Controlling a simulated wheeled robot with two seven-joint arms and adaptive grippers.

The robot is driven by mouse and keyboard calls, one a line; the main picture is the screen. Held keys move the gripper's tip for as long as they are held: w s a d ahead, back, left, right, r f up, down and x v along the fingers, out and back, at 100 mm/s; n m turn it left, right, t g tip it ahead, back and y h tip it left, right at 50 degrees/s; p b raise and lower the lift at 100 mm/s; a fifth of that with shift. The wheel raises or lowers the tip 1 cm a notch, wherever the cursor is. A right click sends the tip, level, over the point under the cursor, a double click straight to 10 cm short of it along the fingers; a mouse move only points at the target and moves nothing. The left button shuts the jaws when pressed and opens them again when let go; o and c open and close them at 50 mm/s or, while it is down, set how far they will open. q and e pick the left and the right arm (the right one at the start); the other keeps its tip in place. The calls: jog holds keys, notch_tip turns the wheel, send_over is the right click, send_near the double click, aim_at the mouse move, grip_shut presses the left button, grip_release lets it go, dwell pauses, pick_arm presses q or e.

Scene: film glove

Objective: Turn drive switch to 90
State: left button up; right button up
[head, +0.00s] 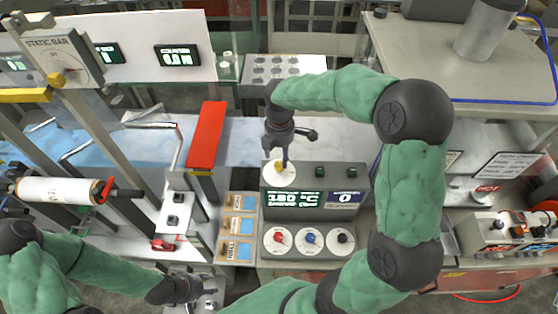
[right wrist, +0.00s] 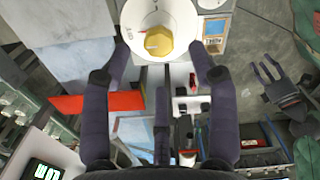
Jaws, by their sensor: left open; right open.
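A white dial plate with a yellow knob (head: 280,167) sits at the top left of the grey control box (head: 315,173); I cannot read its label. My right gripper (head: 284,158) is directly over this knob. In the right wrist view its open fingers stand either side of the yellow knob (right wrist: 158,40), apart from it as far as I can tell. The box displays read about "180 °C" and "0". Below are red (head: 280,239), blue (head: 311,239) and black (head: 342,239) knobs on white dials. My left gripper (head: 205,292) is open and empty at the lower left.
A static bar gauge (head: 57,62) stands at the upper left. A red bar (head: 206,135) and blue film (head: 236,142) lie left of the box. A film roll (head: 60,190) is at far left. A hot-marked unit (head: 495,232) stands at the right.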

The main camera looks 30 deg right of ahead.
aim_at(279, 164)
jog(key=shift+w+f, duration=0.1)
jog(key=shift+f, duration=2.45)
jog(key=c, duration=1.1)
